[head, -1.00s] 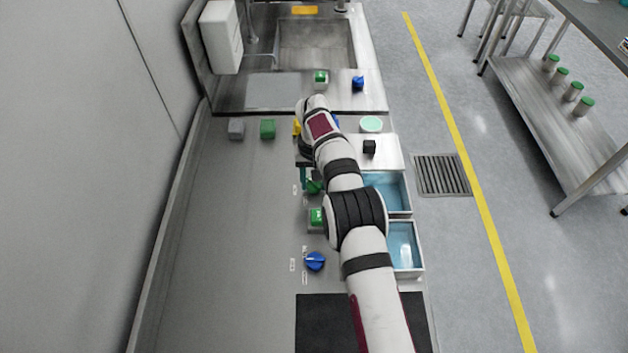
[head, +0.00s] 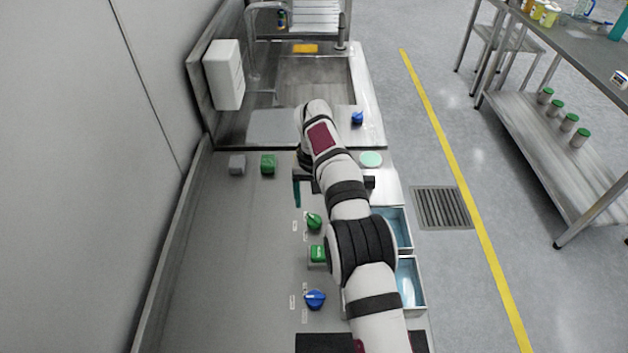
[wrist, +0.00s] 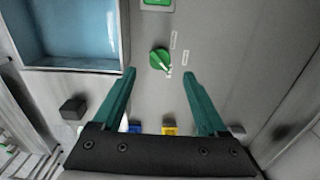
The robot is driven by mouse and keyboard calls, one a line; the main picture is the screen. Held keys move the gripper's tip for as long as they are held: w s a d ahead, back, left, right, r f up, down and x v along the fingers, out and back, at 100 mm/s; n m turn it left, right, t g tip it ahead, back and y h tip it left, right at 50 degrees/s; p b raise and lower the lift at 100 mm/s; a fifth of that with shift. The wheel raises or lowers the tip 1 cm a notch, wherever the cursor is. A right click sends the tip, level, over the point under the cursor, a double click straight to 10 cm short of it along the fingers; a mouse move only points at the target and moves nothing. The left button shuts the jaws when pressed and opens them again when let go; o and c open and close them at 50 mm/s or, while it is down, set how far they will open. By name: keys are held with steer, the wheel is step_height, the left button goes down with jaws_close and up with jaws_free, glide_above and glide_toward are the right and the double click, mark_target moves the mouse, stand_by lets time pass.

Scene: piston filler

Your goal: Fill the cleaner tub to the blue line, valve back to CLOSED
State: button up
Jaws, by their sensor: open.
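A green knob (head: 314,221) with a pale pointer stands on the counter by small labels too blurred to read. In the wrist view the knob (wrist: 160,59) lies beyond the gap between my fingertips, its pointer toward the lower right. My gripper (wrist: 159,76) is open and empty, apart from the knob; one teal finger shows in the head view (head: 297,191). Two tubs hold blue liquid, a farther one (head: 409,229) and a nearer one (head: 418,286), both partly behind my arm. One tub (wrist: 124,35) shows at the wrist view's upper left. I see no blue line.
A green block (head: 318,253) and a blue knob (head: 315,299) stand nearer along the counter. Green (head: 268,163) and grey (head: 237,164) blocks stand farther back. A black block (wrist: 74,107) is beside the tub. The counter's left side is clear.

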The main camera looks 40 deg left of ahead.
step_height(320, 180, up, 8)
steer(key=shift+r, duration=0.2)
steer(key=w+d+r+m, duration=0.1)
steer(key=w+d+r, duration=0.1)
steer(key=d+r, duration=0.25)
steer(key=w+d+r+m, duration=0.2)
steer(key=w+d+r, duration=0.1)
steer(key=d, duration=0.3)
steer(key=s+d+r+m, duration=0.1)
steer(key=d+r+m, duration=0.15)
steer(key=d, duration=0.55)
steer(key=s+d+r+m, duration=0.1)
steer(key=s+d+r, duration=0.15)
steer(key=d, duration=0.55)
steer(key=s+d+f+m+y, duration=0.1)
steer(key=s+d+f+m, duration=0.2)
steer(key=s+d, duration=0.5)
steer(key=s+d+f+m, duration=0.4)
steer(key=s+d, duration=0.4)
steer(key=s, duration=0.5)
steer(key=shift+s+d+f+m+y, duration=0.25)
steer(key=shift+s+m+y, duration=0.1)
steer(key=shift+m+y, duration=0.1)
